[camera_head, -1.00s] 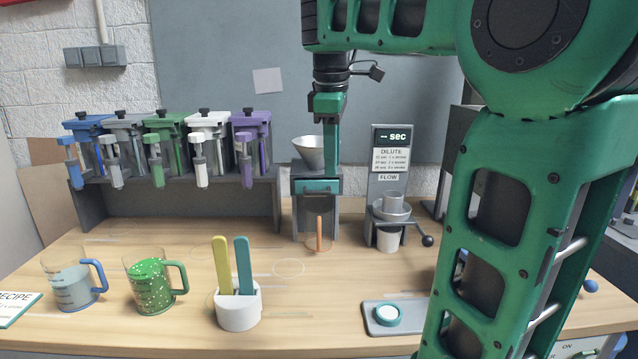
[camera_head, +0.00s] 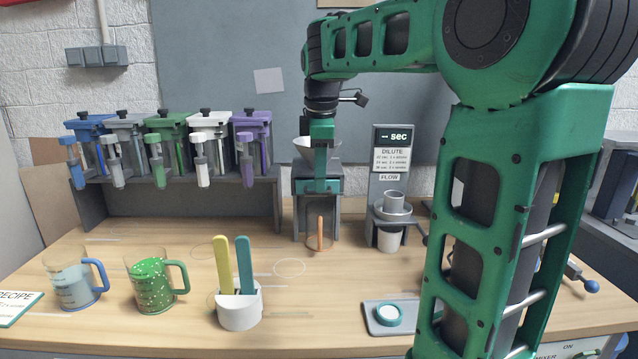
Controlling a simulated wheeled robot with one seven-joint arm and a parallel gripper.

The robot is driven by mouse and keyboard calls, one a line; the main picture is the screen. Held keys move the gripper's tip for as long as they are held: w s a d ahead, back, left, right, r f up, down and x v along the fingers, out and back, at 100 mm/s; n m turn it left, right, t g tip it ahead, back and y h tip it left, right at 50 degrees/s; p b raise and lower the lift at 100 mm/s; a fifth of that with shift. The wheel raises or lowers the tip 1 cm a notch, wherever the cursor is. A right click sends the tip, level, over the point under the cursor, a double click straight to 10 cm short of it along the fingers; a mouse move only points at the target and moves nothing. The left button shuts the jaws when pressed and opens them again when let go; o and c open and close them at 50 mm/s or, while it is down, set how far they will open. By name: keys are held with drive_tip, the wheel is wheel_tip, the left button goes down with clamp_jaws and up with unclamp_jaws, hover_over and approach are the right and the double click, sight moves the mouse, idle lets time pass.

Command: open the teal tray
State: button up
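The teal tray (camera_head: 299,187) is a small drawer-like front in the grey stand, under the white funnel (camera_head: 304,150) at the back middle of the bench. My gripper (camera_head: 320,186) points straight down in front of it. Its teal fingers overlap the middle of the tray front in the picture. I cannot tell whether they touch it. The fingers appear as one narrow shape, so their opening does not show. The tray looks flush with its stand, and its middle is hidden behind my fingers.
A copper-coloured peg (camera_head: 320,234) stands below the tray. The shelf of coloured bottles (camera_head: 180,190) is on the left.

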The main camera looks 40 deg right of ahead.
drive_tip(key=shift+w+d+f, duration=0.1)
drive_tip(key=shift+w+f, duration=0.1)
drive_tip(key=shift+f, duration=0.8)
clamp_jaws()
idle(0.8)
